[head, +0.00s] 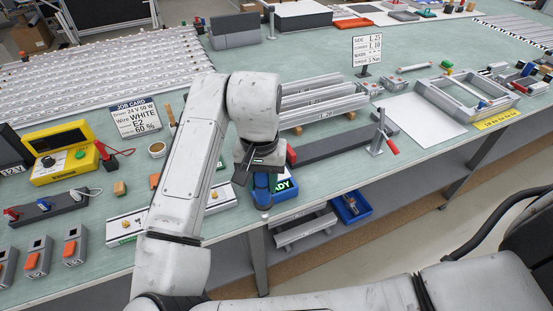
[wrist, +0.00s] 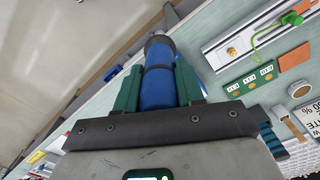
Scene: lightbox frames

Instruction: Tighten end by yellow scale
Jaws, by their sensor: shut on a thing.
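My gripper (head: 262,174) is shut on a blue cylindrical tool (wrist: 160,85), with one dark green finger on each side. The tool has a metallic collar at its far end in the wrist view. In the head view its blue body (head: 262,192) shows below my gripper, at the front edge of the bench, beside a green display reading partly "ADY". I cannot tell whether the tool touches its surroundings. A yellow scale strip (head: 496,119) lies at the right, along the near edge of a light metal frame (head: 452,103). The frame's end joints are too small to judge.
A red-handled clamp (head: 380,138) stands between my gripper and the frame. A long dark bar and stacked pale profiles (head: 320,98) lie right of my gripper. A job card (head: 135,117) and yellow meter (head: 62,150) stand left. A blue bin (head: 351,207) sits on the shelf below.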

